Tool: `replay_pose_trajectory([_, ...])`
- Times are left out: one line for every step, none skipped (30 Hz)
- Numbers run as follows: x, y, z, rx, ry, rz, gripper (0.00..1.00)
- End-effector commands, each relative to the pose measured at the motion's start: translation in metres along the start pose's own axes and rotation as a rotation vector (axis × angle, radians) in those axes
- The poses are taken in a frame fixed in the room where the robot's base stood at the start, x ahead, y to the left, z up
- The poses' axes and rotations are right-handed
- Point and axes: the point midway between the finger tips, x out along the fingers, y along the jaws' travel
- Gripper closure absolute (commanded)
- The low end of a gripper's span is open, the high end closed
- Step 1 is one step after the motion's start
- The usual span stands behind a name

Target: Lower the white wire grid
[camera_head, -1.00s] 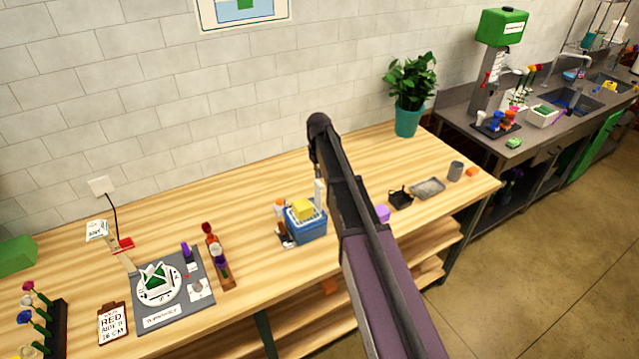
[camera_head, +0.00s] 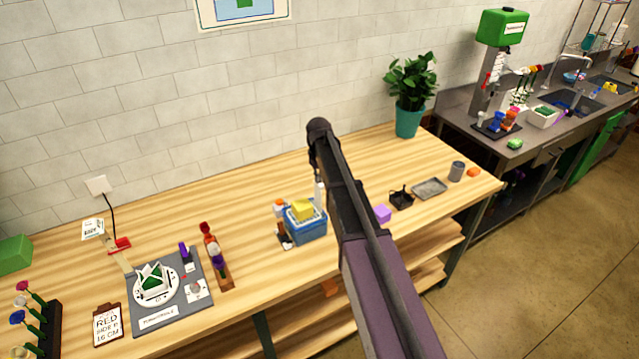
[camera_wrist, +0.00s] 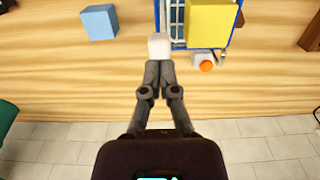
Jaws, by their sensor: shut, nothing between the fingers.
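A blue crate (camera_head: 307,231) stands on the wooden table in the head view, with a yellow block (camera_head: 302,209) on top. White wire lines, likely the white wire grid (camera_wrist: 177,15), show inside the crate's blue rim (camera_wrist: 160,10) in the wrist view. The yellow block (camera_wrist: 211,22) covers much of it there, so its height is unclear. A white block-like piece (camera_wrist: 158,45) is at the crate's edge, right at my fingertips. My gripper (camera_wrist: 160,66) is shut and empty, its tips touching or just short of that piece. My arm hides the gripper in the head view.
A potted plant (camera_head: 410,95) is at the back right. The table behind the crate is clear.

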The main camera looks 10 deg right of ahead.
Motion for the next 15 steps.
replay_pose_trajectory([0.0027,-0.0002,0.0002,0.000,-0.001,0.000,1.00])
replay_pose_trajectory([0.0035,-0.0002,0.0002,0.000,-0.001,0.000,1.00])
replay_pose_trajectory([0.0045,-0.0003,0.0003,0.000,-0.001,0.000,1.00])
replay_pose_trajectory([0.0052,-0.0002,0.0002,0.000,-0.001,0.000,1.00])
replay_pose_trajectory([0.0059,-0.0003,0.0003,0.000,-0.001,0.000,1.00])
replay_pose_trajectory([0.0069,-0.0003,0.0003,0.000,-0.001,0.000,1.00])
replay_pose_trajectory([0.0077,-0.0003,0.0003,0.000,-0.001,0.000,1.00])
replay_pose_trajectory([0.0084,-0.0003,0.0003,0.000,-0.001,0.000,1.00])
replay_pose_trajectory([0.0093,-0.0004,0.0003,0.000,-0.001,0.000,1.00])
replay_pose_trajectory([0.0100,-0.0004,0.0003,0.000,-0.001,0.000,1.00])
replay_pose_trajectory([0.0105,-0.0004,0.0003,0.000,-0.001,0.000,1.00])
replay_pose_trajectory([0.0111,-0.0004,0.0003,0.000,-0.001,0.000,1.00])
replay_pose_trajectory([0.0114,-0.0005,0.0002,0.000,-0.001,0.000,1.00])
replay_pose_trajectory([0.0116,-0.0004,0.0002,0.000,-0.001,0.000,1.00])
replay_pose_trajectory([0.0118,-0.0005,0.0002,0.000,-0.001,0.000,1.00])
